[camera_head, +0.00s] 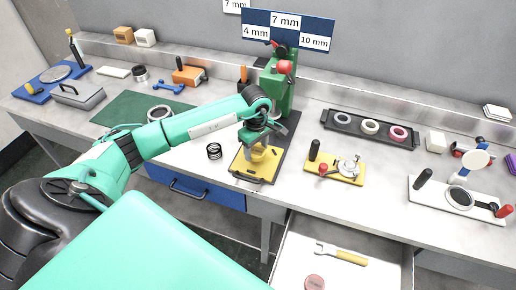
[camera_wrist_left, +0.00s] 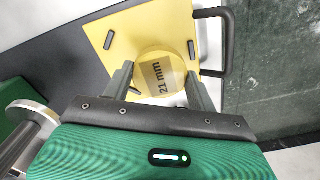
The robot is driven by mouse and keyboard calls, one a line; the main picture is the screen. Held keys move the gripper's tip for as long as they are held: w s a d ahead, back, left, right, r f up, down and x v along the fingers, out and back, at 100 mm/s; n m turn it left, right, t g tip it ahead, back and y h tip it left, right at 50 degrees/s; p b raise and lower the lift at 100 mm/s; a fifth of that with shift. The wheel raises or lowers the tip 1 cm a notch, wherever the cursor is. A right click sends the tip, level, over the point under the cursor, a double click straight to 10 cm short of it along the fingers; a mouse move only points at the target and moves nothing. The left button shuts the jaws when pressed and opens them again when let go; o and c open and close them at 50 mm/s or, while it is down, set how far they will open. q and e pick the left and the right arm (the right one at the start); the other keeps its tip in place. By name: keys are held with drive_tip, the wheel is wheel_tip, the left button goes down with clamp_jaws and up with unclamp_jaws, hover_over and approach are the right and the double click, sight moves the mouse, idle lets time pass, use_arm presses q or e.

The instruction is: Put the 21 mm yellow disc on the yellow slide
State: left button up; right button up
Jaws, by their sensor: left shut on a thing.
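The yellow slide (camera_head: 243,173) is a flat plate with a dark handle at its front, at the foot of the green press (camera_head: 279,88). It fills the upper middle of the left wrist view (camera_wrist_left: 125,35). The round yellow disc, marked "21 mm" (camera_wrist_left: 161,66), is between the fingers of my left gripper (camera_wrist_left: 158,88), which is shut on it. The disc is over the slide; I cannot tell whether it touches it. In the head view my left gripper (camera_head: 259,143) points down over the slide. My right gripper is not in view.
Right of the slide stands a yellow plate (camera_head: 347,178) with a red-knobbed fixture. A black tray (camera_head: 350,127) with several rings lies behind it. A black coil (camera_head: 214,151) stands left of the slide. An open drawer (camera_head: 300,254) juts out at the front.

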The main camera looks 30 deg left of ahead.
sight(258, 147)
use_arm(q)
drive_tip(key=shift+w+a+p, duration=0.2)
drive_tip(key=shift+w+p, duration=0.1)
drive_tip(key=shift+w, duration=0.55)
wheel_tip(258, 147, down, 4)
drive_tip(key=shift+r+p, duration=0.2)
drive_tip(key=shift+p, duration=0.45)
drive_tip(key=shift+f, duration=0.1)
drive_tip(key=o, duration=1)
